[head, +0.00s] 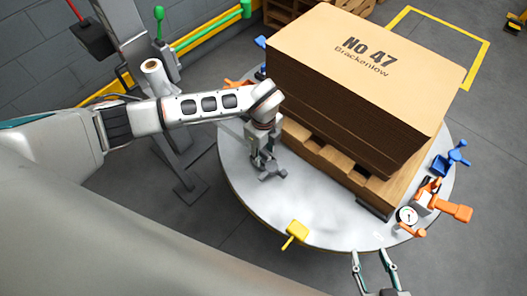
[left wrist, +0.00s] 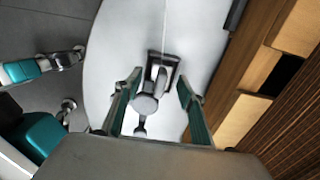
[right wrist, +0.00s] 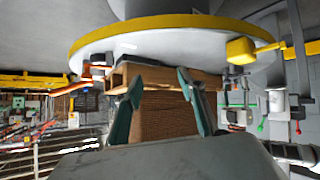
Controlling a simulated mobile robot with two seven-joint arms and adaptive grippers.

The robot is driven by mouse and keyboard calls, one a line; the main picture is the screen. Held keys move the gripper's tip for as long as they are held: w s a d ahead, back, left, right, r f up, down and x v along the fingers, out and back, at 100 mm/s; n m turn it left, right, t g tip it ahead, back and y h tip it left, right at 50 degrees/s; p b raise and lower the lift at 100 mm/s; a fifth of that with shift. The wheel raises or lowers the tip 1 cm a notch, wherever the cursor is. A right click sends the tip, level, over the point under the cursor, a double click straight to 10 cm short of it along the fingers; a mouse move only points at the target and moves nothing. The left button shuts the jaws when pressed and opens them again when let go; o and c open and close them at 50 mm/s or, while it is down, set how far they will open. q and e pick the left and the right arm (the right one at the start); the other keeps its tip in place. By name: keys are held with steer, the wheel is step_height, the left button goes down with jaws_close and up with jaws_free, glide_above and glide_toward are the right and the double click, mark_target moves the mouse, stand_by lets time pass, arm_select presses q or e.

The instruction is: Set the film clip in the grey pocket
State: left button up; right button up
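A grey clip-like piece with a round head (left wrist: 145,103), likely the film clip, shows in the left wrist view between the fingers of my left gripper (left wrist: 159,76). These fingers are apart, with gaps beside the piece. A dark-rimmed grey square (left wrist: 176,62), perhaps the grey pocket, lies just beyond it on the table; I cannot tell whether the piece sits in it. In the head view my left gripper (head: 265,158) points down over a grey piece (head: 271,174) and partly hides it. My right gripper (head: 373,258) is open and empty off the table's front edge.
A round grey table (head: 262,206) bears a wooden pallet with a cardboard stack (head: 365,55). A yellow clamp (head: 296,233) sits at the front rim. Blue (head: 450,158) and orange (head: 445,203) clamps and a gauge (head: 407,215) are at the right. A post with a white roll (head: 155,73) stands left.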

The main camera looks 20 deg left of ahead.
mark_target(264, 151)
arm_select(q)
steer(key=r, duration=0.2)
steer(key=r+p, duration=0.1)
steer(key=r, duration=0.1)
steer(key=r+p, duration=0.1)
steer(key=r, duration=0.1)
steer(key=shift+w+r, duration=0.1)
steer(key=shift+w, duration=0.15)
step_height(264, 151, up, 6)
steer(key=p, duration=0.2)
steer(key=shift+s, duration=0.25)
arm_select(e)
steer(key=shift+s+d+r+h, duration=0.15)
steer(key=shift+d+r+h, duration=0.15)
steer(key=shift+d, duration=0.35)
